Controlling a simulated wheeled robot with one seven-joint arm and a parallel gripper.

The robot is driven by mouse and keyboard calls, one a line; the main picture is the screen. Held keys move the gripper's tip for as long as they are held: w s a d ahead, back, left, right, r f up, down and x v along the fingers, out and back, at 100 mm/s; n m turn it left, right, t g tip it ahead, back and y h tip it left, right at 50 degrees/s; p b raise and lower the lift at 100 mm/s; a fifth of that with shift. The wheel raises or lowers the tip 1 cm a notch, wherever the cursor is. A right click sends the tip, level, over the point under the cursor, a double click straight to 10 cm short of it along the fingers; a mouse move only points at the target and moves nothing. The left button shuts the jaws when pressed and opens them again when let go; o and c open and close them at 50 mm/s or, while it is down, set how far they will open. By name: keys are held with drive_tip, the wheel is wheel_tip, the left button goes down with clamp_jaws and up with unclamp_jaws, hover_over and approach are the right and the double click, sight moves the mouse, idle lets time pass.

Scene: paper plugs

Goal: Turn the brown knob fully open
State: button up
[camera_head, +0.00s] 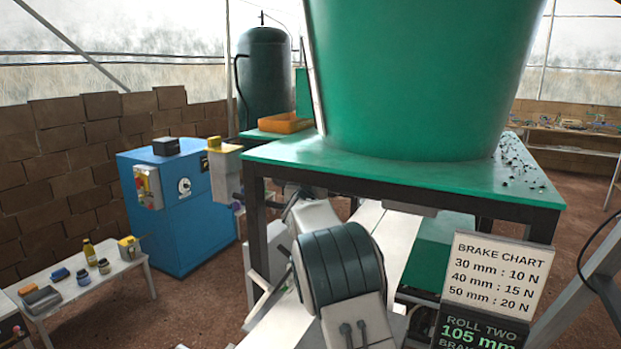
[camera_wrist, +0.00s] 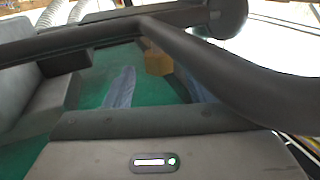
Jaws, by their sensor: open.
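A small tan-brown block (camera_wrist: 158,62) shows in the wrist view, beyond and between my fingertips; I cannot tell whether it is the brown knob. My gripper (camera_wrist: 158,88) is open, with two blue-grey fingertips apart and nothing seen held between them. Dark bars cross the wrist view in front and hide part of the scene. In the head view my arm reaches forward under the green table (camera_head: 400,185), and my fingertips cannot be made out there.
A large green hopper (camera_head: 420,70) stands on the table. A blue cabinet (camera_head: 182,220) stands left, beside a low bench (camera_head: 120,268) with jars. A brake chart sign (camera_head: 497,272) is at right. Table legs crowd my arm.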

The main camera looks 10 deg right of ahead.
drive_tip(key=shift+p+x, duration=0.3)
drive_tip(key=shift+x, duration=0.85)
drive_tip(key=c, duration=1)
drive_tip(key=shift+o, duration=0.2)
drive_tip(key=b, duration=0.2)
drive_tip(key=shift+d+f+y+b, duration=0.1)
drive_tip(key=shift+f+y+b, duration=0.15)
drive_tip(key=shift+y+b, duration=0.05)
